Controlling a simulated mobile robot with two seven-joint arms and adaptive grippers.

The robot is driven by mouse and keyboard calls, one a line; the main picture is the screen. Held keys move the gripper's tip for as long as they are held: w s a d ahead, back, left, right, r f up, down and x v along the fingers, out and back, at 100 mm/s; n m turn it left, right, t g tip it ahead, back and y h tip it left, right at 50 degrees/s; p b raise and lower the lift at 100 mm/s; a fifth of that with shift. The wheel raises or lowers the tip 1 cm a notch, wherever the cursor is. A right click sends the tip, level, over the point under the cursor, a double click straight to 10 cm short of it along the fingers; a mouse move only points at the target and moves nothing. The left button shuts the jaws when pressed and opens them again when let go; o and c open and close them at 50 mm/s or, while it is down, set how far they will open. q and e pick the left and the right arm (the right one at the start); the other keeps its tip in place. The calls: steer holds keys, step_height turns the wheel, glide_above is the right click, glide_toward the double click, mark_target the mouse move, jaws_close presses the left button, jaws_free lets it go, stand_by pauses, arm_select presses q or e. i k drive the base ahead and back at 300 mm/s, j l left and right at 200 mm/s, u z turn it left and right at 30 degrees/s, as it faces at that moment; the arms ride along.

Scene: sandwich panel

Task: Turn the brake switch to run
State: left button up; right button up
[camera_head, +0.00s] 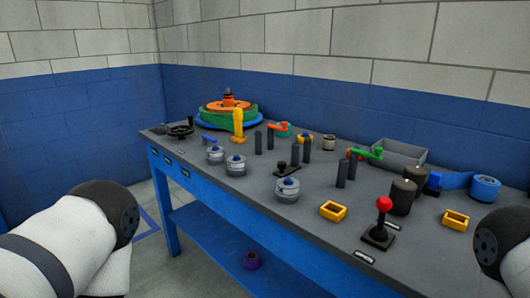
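I cannot tell which control is the brake switch; the small labels are too small to read. Candidates on the grey workbench (270,217) are round grey dials with blue tops, one at front centre (287,194), one further left (236,168) and one further back (214,156). A small black lever switch (286,168) sits behind the front dial. A red-knobbed joystick (379,228) stands upright on a black base at the front right. Parts of my white arms show at the left and right edges. Neither gripper is in view.
A colourful stacked turntable (229,112) and a black handwheel (181,129) stand at the far left.

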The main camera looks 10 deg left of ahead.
mark_target(162, 128)
steer(key=i+j, duration=0.2)
steer(key=j, duration=0.15)
steer(key=i+j+z, duration=0.15)
steer(key=j, duration=0.25)
steer(key=i+j, duration=0.15)
steer(key=j, duration=0.25)
steer(key=i+j+z, duration=0.15)
steer(key=j, duration=0.2)
